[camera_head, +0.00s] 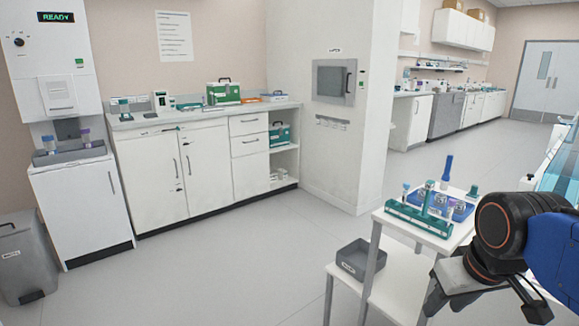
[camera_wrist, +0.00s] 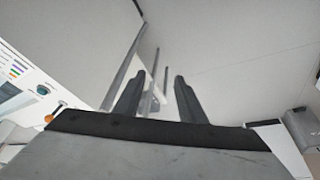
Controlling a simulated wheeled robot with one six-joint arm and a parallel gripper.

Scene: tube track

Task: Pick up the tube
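My gripper (camera_head: 486,312) is at the lower right of the head view, in front of the small white cart. In the wrist view my gripper (camera_wrist: 160,78) has its two dark fingers apart with nothing between them. A teal rack (camera_head: 418,221) on the cart top holds small upright tubes, among them a blue-capped tube (camera_head: 405,189). Which tube is meant cannot be told. No tube shows clearly in the wrist view.
The white cart (camera_head: 440,243) also carries a blue tray (camera_head: 460,214) and a tall blue item (camera_head: 447,169). A grey bin (camera_head: 360,257) sits on its lower shelf. A white counter (camera_head: 205,117) lines the back wall. The floor (camera_head: 250,260) between is clear.

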